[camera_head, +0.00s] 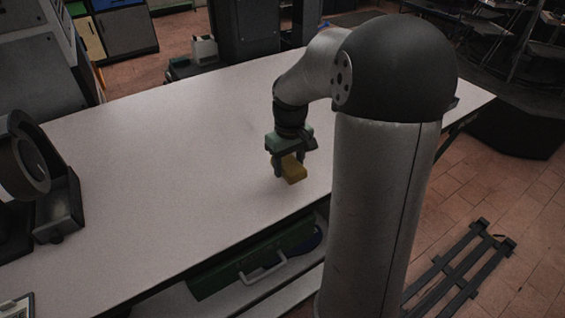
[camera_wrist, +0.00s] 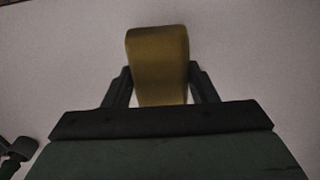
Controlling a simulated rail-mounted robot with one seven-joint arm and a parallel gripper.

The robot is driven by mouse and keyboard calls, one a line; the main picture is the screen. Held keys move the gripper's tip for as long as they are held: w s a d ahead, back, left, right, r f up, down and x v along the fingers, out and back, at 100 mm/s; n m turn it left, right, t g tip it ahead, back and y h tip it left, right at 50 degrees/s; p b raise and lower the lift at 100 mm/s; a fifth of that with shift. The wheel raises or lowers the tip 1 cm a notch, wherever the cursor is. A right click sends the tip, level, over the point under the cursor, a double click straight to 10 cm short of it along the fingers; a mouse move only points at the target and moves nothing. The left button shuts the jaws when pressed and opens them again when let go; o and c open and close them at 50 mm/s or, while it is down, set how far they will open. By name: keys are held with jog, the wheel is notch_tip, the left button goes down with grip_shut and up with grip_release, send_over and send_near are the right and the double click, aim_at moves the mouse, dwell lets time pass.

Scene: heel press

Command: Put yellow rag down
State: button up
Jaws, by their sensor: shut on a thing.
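The yellow rag (camera_head: 293,171) is a folded, block-like piece held between the fingers of my gripper (camera_head: 290,168). In the wrist view the rag (camera_wrist: 158,62) stands out past the two dark fingers, which are shut on it from both sides. My gripper (camera_wrist: 160,90) points down over the pale worktable (camera_head: 150,170), near its front edge. A small gap seems to lie between the rag and the tabletop, but I cannot tell its height. The part of the rag between the fingers is partly hidden.
A dark machine (camera_head: 50,190) stands at the table's left end. A green case (camera_head: 255,262) with a handle is on the shelf below the table's front edge. A small pale item (camera_head: 204,50) sits at the back. The tabletop around my gripper is clear.

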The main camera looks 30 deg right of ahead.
aim_at(288, 172)
jog(key=shift+w+d+f, duration=0.1)
jog(key=shift+w+f, duration=0.3)
jog(key=shift+f, duration=0.1)
jog(key=shift+w+d+f, duration=0.1)
jog(key=shift+w+f, duration=0.05)
jog(key=shift+f, duration=1.6)
jog(key=shift+f, duration=0.1)
jog(key=shift+f, duration=0.15)
jog(key=o, duration=1.1)
